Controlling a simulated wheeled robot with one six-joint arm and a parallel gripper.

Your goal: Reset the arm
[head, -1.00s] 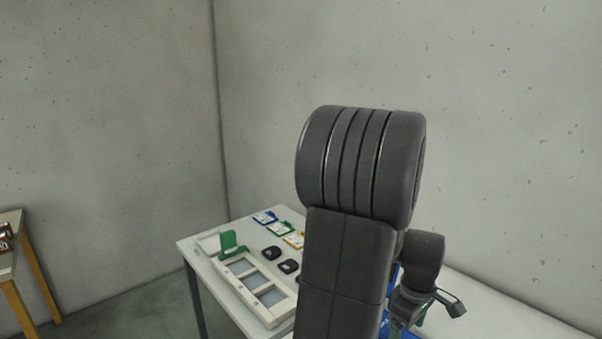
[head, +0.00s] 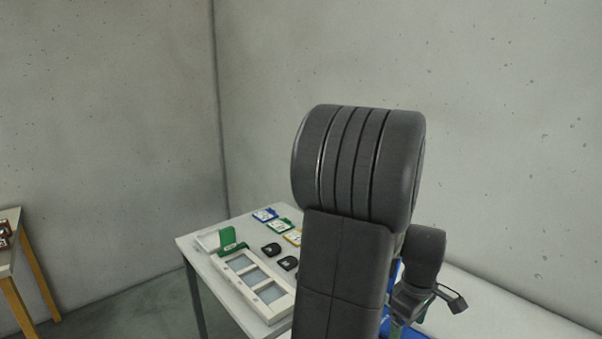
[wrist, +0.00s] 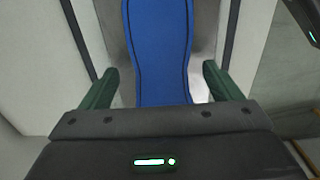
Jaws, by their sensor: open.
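My arm stands upright in front of the table (head: 207,268) in the head view. It hides the table's right part. My gripper (wrist: 160,86) shows in the wrist view with its two green fingers wide apart and nothing gripped between them. A long blue piece (wrist: 160,45) with dark lines along its edges lies beyond and between the fingers. I cannot tell how far below them it is. In the head view my gripper's fingers are mostly hidden low behind the arm, near a bit of blue (head: 397,270).
On the table are a white frame with several windows (head: 283,306), a green upright piece (head: 228,240), blue (head: 265,215), green (head: 279,225) and yellow (head: 293,237) cards, and dark small items (head: 272,250). A wooden-legged table (head: 35,285) stands far left. Concrete walls are behind.

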